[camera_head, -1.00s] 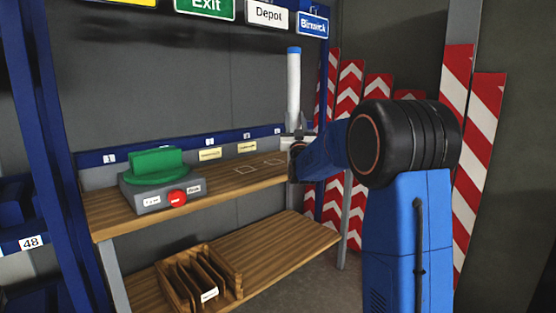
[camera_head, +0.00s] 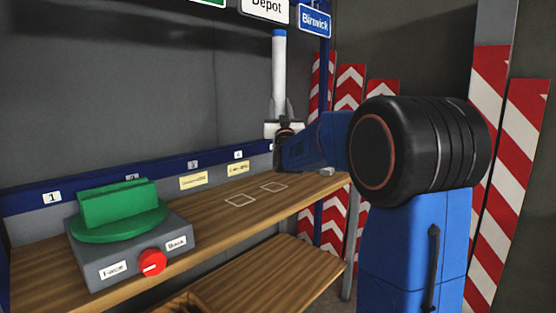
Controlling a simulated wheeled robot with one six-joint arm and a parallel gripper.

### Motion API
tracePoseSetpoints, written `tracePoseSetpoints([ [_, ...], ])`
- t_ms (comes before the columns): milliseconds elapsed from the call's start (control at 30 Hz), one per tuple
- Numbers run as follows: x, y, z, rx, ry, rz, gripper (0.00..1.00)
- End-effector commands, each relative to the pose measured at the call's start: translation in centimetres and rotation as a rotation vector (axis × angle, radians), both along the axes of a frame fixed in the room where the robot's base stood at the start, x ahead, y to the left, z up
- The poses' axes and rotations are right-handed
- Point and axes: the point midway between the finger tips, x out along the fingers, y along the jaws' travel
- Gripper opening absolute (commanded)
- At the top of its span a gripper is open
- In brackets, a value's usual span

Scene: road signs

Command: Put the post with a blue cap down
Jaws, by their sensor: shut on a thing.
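The post (camera_head: 279,75) is a white upright cylinder with a blue cap on top. My gripper (camera_head: 281,112) is shut on its lower part and holds it upright above the right part of the wooden bench (camera_head: 150,263). The foot of the post is hidden behind my gripper. Two pale square outlines are marked on the bench top, a left outline (camera_head: 241,200) and a right outline (camera_head: 273,187). Both are empty. My gripper is above and a little right of them.
A grey box (camera_head: 115,266) with a green turntable holder (camera_head: 119,208) and a red knob (camera_head: 152,262) stands on the bench's left. Hanging signs, including a Depot sign (camera_head: 264,10), are close above the post. Striped boards (camera_head: 350,110) stand behind on the right.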

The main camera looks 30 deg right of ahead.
Motion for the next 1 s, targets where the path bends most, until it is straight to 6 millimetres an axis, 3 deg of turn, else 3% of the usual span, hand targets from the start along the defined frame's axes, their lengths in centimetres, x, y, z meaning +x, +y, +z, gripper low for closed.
tracePoseSetpoints([
  [200, 0.1, 0.0, -3.7, 0.001, 0.002, 0.0, 0.0],
  [467, 0.0, 0.0, -5.3, 0.0, -0.001, 0.0, 0.0],
  [700, 0.1, 0.0, -8.1, 0.001, 0.002, 0.0, 0.0],
  [1000, 0.0, 0.0, -8.7, 0.0, -0.001, 0.0, 0.0],
])
